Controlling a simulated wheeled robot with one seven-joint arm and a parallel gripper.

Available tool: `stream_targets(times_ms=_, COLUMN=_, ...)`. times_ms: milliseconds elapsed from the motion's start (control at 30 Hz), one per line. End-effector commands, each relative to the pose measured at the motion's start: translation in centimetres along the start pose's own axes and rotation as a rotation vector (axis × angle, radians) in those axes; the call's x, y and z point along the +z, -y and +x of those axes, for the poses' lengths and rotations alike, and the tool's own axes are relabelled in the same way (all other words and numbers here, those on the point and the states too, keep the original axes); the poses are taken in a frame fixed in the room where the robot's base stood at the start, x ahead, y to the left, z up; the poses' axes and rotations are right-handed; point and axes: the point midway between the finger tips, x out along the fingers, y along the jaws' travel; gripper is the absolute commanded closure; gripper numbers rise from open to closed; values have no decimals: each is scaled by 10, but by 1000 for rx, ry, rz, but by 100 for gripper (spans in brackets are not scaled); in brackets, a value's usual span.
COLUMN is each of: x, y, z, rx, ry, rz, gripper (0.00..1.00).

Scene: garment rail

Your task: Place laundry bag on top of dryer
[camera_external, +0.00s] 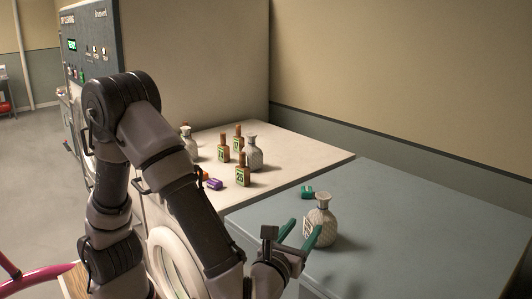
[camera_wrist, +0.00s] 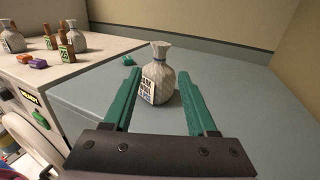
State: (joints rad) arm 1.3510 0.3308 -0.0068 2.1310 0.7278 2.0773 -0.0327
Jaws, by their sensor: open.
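A grey-white laundry bag (camera_external: 321,224) with a tied neck and a printed tag stands upright on the blue-grey machine top (camera_external: 430,240) at the right. It also shows in the wrist view (camera_wrist: 159,80), ahead of and between the green fingers. My gripper (camera_external: 298,232) is open, with its fingertips close to the bag; in the wrist view (camera_wrist: 157,88) the two fingers lie either side of it with gaps. I cannot tell which machine is the dryer; a white machine (camera_external: 320,152) with a round door stands to the left.
On the white top stand another bag (camera_external: 254,155), several brown bottles (camera_external: 242,172) and a purple item (camera_external: 215,184). A small green item (camera_external: 307,192) lies behind the near bag. A tall panelled machine (camera_external: 200,50) stands behind. The blue-grey top is mostly clear.

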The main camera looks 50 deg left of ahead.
Motion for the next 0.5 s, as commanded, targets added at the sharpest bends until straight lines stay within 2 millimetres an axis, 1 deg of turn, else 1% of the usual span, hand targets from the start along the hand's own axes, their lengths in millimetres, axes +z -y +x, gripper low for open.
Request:
stream_targets(times_ms=67, x=1, y=-6, z=6, rx=20, ry=-14, rz=-12, gripper=42)
stream_targets(times_ms=133, x=3, y=-21, z=24, rx=73, ry=-52, rz=-46, gripper=42)
stream_targets(times_ms=167, x=4, y=-33, z=35, rx=109, ry=-79, rz=-70, gripper=42)
stream_targets(times_ms=200, x=5, y=-52, z=51, rx=168, ry=-123, rz=-112, gripper=42)
stream_targets(times_ms=267, x=5, y=-87, z=78, rx=277, ry=-201, rz=-198, gripper=42)
stream_targets(times_ms=300, x=4, y=-115, z=93, rx=358, ry=-258, rz=-267, gripper=42)
stream_targets(times_ms=333, x=3, y=-136, z=104, rx=421, ry=-301, rz=-328, gripper=42)
stream_targets(times_ms=367, x=1, y=-157, z=112, rx=482, ry=-343, rz=-391, gripper=42)
stream_targets(times_ms=400, x=-2, y=-184, z=120, rx=560, ry=-395, rz=-480, gripper=42)
stream_targets(times_ms=467, x=-6, y=-221, z=126, rx=671, ry=-462, rz=-620, gripper=42)
stream_targets(times_ms=500, x=-8, y=-243, z=128, rx=740, ry=-501, rz=-720, gripper=42)
